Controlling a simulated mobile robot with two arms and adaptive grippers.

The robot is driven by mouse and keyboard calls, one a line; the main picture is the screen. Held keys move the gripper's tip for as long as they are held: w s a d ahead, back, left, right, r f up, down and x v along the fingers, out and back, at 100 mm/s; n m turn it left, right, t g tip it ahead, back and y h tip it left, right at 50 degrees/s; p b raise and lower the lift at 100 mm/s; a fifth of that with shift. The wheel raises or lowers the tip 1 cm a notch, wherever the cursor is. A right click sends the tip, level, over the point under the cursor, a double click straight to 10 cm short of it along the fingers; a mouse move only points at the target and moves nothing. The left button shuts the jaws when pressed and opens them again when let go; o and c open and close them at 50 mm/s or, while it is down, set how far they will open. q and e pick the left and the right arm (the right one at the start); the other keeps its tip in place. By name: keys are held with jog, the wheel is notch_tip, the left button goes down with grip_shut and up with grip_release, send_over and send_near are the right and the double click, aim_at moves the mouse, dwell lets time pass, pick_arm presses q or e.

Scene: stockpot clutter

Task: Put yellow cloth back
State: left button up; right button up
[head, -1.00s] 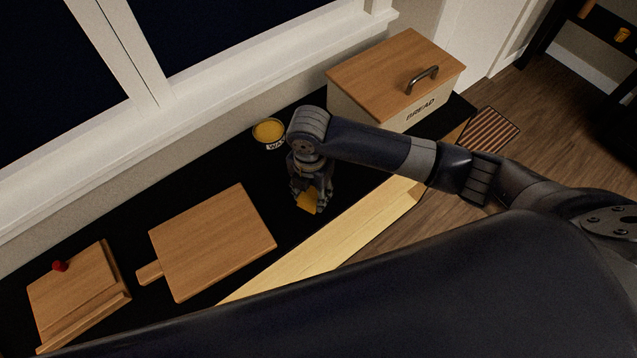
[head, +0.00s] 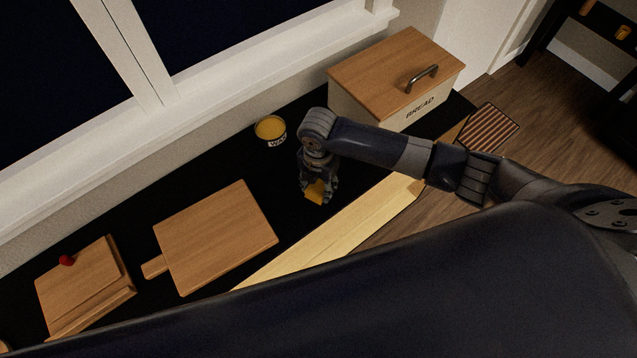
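The yellow cloth (head: 315,191) is a small yellow patch at the fingers of my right gripper (head: 318,194). The gripper points down over the black counter, between the wax tin and the pale wooden board. The fingers appear closed around the cloth, and most of the cloth is hidden by them. I cannot tell whether the cloth touches the counter. My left gripper is not in view.
A yellow wax tin (head: 270,129) stands behind the gripper. A bread box (head: 395,75) is at the back right.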

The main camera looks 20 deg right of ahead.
aim_at(318, 186)
jog(key=o, duration=0.4)
jog(key=shift+c, duration=0.2)
notch_tip(318, 186, up, 12)
jog(key=b, duration=0.1)
jog(key=shift+r, duration=0.2)
jog(key=shift+f, duration=0.1)
dwell(0.3)
